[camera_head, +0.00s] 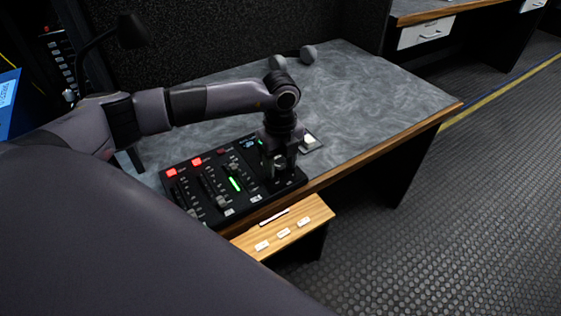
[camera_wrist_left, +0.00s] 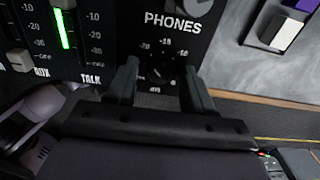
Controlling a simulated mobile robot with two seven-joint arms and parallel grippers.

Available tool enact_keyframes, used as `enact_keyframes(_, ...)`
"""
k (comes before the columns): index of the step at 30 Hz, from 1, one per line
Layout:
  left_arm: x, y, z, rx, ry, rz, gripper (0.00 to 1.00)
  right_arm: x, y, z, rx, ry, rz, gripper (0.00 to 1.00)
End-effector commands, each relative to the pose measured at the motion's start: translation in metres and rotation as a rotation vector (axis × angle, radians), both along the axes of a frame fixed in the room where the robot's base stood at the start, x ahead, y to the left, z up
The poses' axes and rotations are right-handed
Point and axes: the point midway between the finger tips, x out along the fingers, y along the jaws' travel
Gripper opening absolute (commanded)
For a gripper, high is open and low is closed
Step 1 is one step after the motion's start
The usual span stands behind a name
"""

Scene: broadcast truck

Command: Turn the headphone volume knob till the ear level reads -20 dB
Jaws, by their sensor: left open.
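The black mixer panel (camera_head: 201,205) lies on the grey desk. In the left wrist view, the PHONES label (camera_wrist_left: 173,22) is printed on it. Below the label is a dark round dial (camera_wrist_left: 160,68) with dB figures around it; its reading is too small and dark to tell. A grey knob (camera_wrist_left: 192,4) sits above the label, cut off by the top edge. My left gripper (camera_head: 278,168) points down over the panel's right end. In the left wrist view its open fingers (camera_wrist_left: 162,86) stand on either side of the dial; contact cannot be told. My right gripper is not in view.
Faders and red lit buttons (camera_head: 197,161) fill the panel's left part, with a green lit meter (camera_head: 235,184). A small block with a white switch (camera_head: 309,140) stands right of the panel. A wooden ledge (camera_head: 275,238) juts out in front. The desk's right side (camera_head: 385,95) is clear.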

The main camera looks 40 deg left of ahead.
Motion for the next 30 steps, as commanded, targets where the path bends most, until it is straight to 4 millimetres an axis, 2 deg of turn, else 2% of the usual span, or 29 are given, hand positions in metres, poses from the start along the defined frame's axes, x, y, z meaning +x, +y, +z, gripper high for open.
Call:
enact_keyframes(4,0.0,-0.0002,0.0,-0.001,0.0,-0.001,0.52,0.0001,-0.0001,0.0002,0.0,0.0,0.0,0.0)
enact_keyframes(5,0.0,-0.0003,0.0,-0.001,0.0,-0.001,0.49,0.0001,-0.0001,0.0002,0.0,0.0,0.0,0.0)
enact_keyframes(9,-0.0001,-0.0004,0.0001,-0.001,0.0,-0.001,0.03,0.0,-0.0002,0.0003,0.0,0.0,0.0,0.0)
enact_keyframes(10,-0.0001,-0.0004,0.0002,-0.001,0.0,-0.001,0.0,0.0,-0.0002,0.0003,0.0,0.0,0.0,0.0)
enact_keyframes(20,-0.0001,-0.0005,0.0003,-0.002,0.001,-0.033,0.0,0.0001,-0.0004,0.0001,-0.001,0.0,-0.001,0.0)
enact_keyframes(30,0.0001,-0.0008,0.0005,-0.003,-0.001,-0.244,0.0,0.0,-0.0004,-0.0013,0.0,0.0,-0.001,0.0)
